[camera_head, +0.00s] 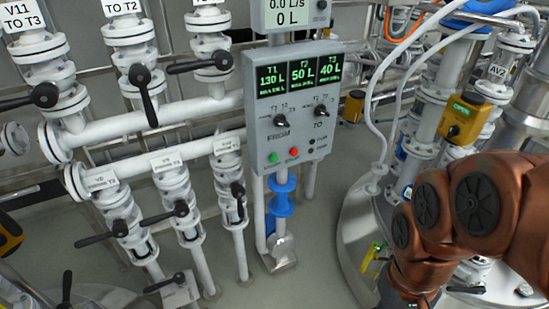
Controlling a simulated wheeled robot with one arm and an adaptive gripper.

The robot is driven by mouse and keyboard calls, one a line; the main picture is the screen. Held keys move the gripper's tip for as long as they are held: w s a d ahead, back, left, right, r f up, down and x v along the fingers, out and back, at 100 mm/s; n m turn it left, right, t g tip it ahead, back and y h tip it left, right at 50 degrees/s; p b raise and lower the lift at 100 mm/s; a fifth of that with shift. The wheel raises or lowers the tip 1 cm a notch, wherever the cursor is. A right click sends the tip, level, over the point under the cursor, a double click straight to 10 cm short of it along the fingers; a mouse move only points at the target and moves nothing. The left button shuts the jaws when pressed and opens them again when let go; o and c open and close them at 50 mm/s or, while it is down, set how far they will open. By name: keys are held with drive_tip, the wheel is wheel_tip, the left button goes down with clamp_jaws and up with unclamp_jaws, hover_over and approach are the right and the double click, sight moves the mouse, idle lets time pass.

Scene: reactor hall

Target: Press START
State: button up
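A grey control panel (298,105) stands upright near the middle of the view. Its lower edge carries a green button (273,157) at the left and a red button (294,154) to its right. The tiny labels by the buttons are too small to read, so I cannot tell for sure which one is START. Small dark controls (312,143) sit right of the red button. Three green readouts show 130 L, 50 L and 40 L above two selector knobs. My bronze arm is at the lower right, apart from the panel. My gripper is not visible.
White pipes (155,122) with black-handled valves (145,90) fill the left side. A round metal vessel (355,235) with hoses and a yellow actuator (461,118) stands at the right. A blue pipe fitting (282,200) is below the panel. The panel's front looks unobstructed.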

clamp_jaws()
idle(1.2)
